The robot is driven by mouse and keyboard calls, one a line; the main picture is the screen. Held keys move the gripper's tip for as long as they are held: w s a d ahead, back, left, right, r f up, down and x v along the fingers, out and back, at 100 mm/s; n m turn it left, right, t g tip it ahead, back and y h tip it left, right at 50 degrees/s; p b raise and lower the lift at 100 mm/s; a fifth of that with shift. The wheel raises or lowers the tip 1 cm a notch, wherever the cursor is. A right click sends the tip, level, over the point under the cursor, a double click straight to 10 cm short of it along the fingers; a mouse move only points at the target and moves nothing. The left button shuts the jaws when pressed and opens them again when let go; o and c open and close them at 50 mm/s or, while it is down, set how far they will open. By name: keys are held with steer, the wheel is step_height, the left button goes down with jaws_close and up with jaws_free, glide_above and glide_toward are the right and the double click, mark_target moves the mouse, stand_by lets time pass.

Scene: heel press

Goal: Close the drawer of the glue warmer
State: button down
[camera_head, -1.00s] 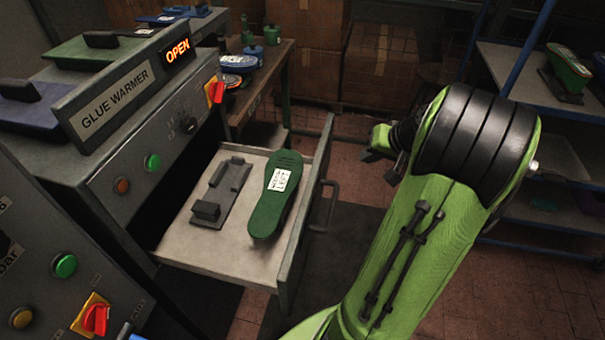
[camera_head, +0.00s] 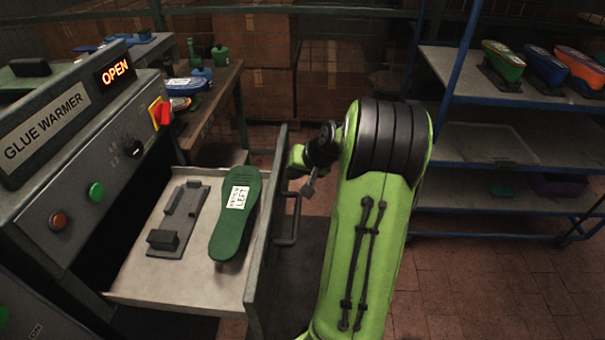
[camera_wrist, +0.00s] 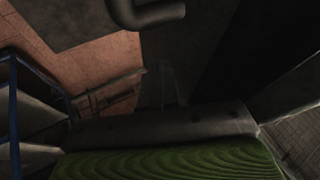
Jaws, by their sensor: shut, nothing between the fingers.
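The glue warmer (camera_head: 75,175) stands at the left, its red display reading OPEN. Its drawer (camera_head: 135,275) is pulled out to the right. Inside lie a green sole-shaped piece (camera_head: 229,235) with a white label and a grey metal fixture (camera_head: 178,225). The drawer's front panel carries a dark bar handle (camera_head: 291,225). My gripper (camera_head: 306,190) is shut and empty, just right of the front panel near the handle. I cannot tell whether it touches. In the wrist view a dark curved bar, seemingly the handle (camera_wrist: 148,14), shows at the top edge.
A wooden bench (camera_head: 222,95) with green bottles and blue items stands behind the warmer. Cardboard boxes (camera_head: 255,90) are stacked at the back. A blue-framed shelf rack (camera_head: 480,140) with shoe forms stands at the right. The tiled floor (camera_head: 500,285) at the lower right is open.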

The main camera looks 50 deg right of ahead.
steer(key=w+a+p, duration=0.1)
steer(key=w+a, duration=0.5)
steer(key=w, duration=0.2)
steer(key=w+a+p, duration=0.1)
steer(key=w+a, duration=0.6)
steer(key=w, duration=0.1)
steer(key=w+a+p, duration=0.2)
steer(key=w+a, duration=0.4)
steer(key=w, duration=0.3)
steer(key=shift+a, duration=0.2)
steer(key=shift+w+a+r, duration=0.1)
steer(key=shift+w+a, duration=0.05)
steer(key=shift+a, duration=0.05)
steer(key=shift+s+d, duration=0.9)
steer(key=shift+s, duration=0.15)
steer(key=shift+s+d+r, duration=0.25)
steer(key=shift+s+d, duration=0.05)
steer(key=shift+s, duration=0.25)
steer(key=shift+s+d+r, duration=0.25)
steer(key=shift+s, duration=0.25)
steer(key=p+v, duration=0.1)
steer(key=v, duration=0.7)
steer(key=shift+s+r, duration=0.2)
steer(key=shift+r, duration=0.05)
